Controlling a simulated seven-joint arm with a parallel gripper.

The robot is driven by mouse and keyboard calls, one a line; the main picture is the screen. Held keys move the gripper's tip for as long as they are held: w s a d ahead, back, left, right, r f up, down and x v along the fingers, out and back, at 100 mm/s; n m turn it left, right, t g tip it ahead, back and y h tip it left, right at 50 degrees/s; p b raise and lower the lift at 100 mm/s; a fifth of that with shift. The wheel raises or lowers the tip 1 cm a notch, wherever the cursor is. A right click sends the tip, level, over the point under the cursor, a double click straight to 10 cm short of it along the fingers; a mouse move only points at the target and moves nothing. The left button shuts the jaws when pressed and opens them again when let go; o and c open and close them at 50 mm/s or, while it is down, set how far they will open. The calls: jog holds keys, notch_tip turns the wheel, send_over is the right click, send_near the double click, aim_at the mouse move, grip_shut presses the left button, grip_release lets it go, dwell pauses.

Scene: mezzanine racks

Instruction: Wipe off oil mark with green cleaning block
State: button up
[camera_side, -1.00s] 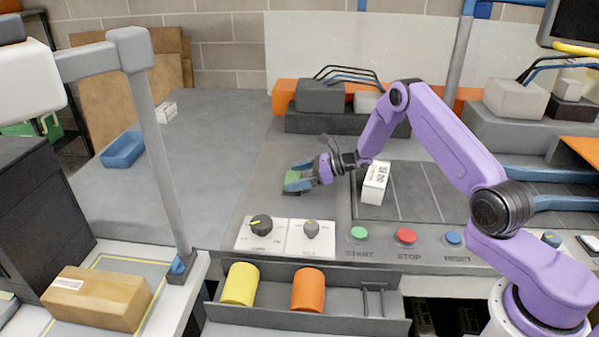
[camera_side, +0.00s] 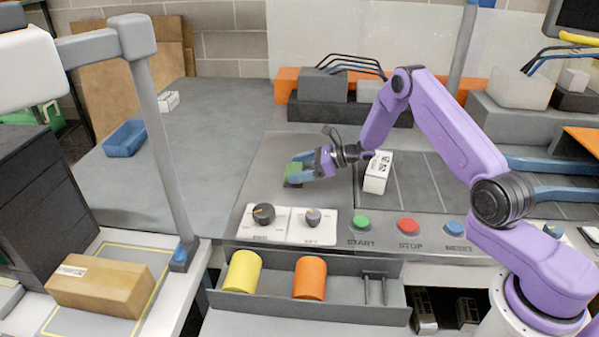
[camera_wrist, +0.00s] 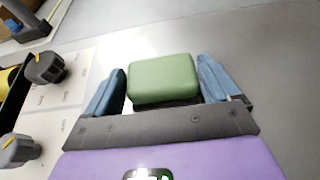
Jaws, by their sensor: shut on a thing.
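My gripper (camera_side: 300,174) is shut on the green cleaning block (camera_side: 293,169), low over the grey metal panel (camera_side: 270,190), behind the two-knob plate. In the wrist view the block (camera_wrist: 164,78) sits between the two blue fingers of my gripper (camera_wrist: 163,88), with a dark layer under its green top. I cannot tell whether the block touches the panel. I cannot make out an oil mark in either view; a bright glare lies on the surface beside the block in the wrist view.
The white knob plate (camera_side: 288,230) is just in front of the block. A white labelled box (camera_side: 377,173) stands right of my gripper. Green, red and blue buttons (camera_side: 408,226) line the front. The grey surface to the left is clear up to a blue tray (camera_side: 125,139).

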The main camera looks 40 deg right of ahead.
jog(key=shift+w+d, duration=2.95)
jog(key=shift+d, duration=0.1)
jog(key=shift+w+d+r, duration=0.15)
notch_tip(320, 180, up, 8)
